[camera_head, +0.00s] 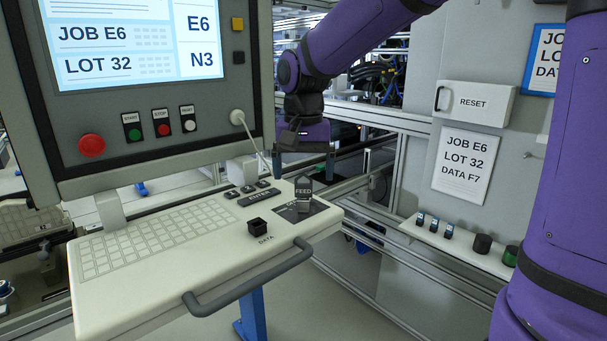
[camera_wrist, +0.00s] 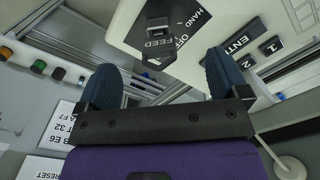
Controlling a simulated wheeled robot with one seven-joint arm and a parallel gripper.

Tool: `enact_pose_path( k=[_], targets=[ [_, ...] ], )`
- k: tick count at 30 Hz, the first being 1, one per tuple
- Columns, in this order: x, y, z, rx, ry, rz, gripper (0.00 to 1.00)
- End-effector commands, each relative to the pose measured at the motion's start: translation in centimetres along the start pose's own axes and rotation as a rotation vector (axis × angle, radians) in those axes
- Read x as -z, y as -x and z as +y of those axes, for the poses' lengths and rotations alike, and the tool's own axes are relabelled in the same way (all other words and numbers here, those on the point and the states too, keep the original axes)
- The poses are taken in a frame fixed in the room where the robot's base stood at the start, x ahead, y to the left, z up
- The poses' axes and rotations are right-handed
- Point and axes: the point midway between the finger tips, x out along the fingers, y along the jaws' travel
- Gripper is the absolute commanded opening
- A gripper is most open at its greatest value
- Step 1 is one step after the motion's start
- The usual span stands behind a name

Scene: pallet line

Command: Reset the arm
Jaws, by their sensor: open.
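A white box marked RESET (camera_head: 473,104), with a dark handle on its left side, is on the grey cabinet wall at the upper right and looks shut. What is behind its front is hidden. My gripper (camera_head: 303,165) is open and empty, fingers pointing down, above the right end of the white console. It stands near the grey FEED selector (camera_head: 304,191), apart from it as far as I can tell. In the wrist view the selector (camera_wrist: 157,42) lies beyond my spread fingertips (camera_wrist: 165,78), on a dark plate with HAND and OFF.
The console (camera_head: 150,275) has a keyboard, an ENTER key, a black DATA socket (camera_head: 258,226) and a front handle (camera_head: 250,285). A screen panel (camera_head: 145,80) with buttons stands at left. A JOB E6 sheet (camera_head: 465,160) hangs below RESET.

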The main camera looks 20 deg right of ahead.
Motion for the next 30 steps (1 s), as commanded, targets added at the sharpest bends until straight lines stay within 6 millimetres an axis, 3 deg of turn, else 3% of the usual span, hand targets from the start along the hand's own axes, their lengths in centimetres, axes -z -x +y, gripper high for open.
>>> enact_pose_path(
  k=[21,30],
  targets=[
    [0.0,3.1,0.0,0.001,0.000,0.001,0.93],
    [0.0,3.4,0.0,0.000,0.000,0.000,0.93]
  ],
)
